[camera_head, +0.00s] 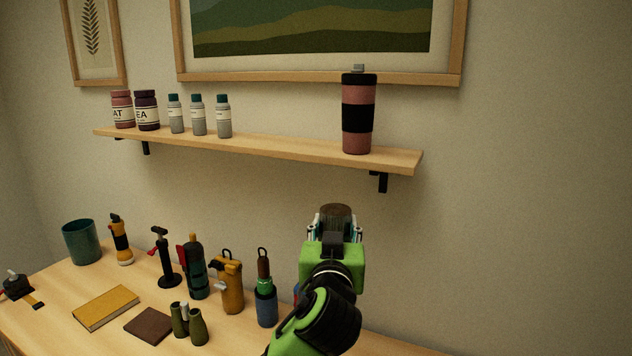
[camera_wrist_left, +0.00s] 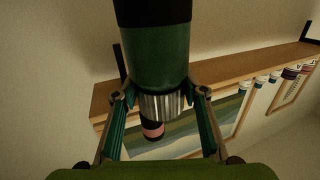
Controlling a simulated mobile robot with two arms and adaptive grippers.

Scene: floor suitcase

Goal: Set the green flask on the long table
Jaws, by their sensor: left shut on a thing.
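My left gripper (camera_head: 335,225) is raised in front of the wall, above the right part of the wooden table (camera_head: 60,310). In the left wrist view the green flask (camera_wrist_left: 157,60) has a dark green body, a black band and a ribbed silver section. The fingers of the left gripper (camera_wrist_left: 160,100) are shut on it around the silver section. In the head view only a brownish round end shows beyond the gripper; the rest is hidden by my gripper and arm. My right gripper is in neither view.
The table's back holds a teal cup (camera_head: 81,242), several bottles, a pump (camera_head: 164,260) and a blue bottle (camera_head: 265,300) near my arm. A wall shelf (camera_head: 290,149) carries a pink tumbler (camera_head: 357,140).

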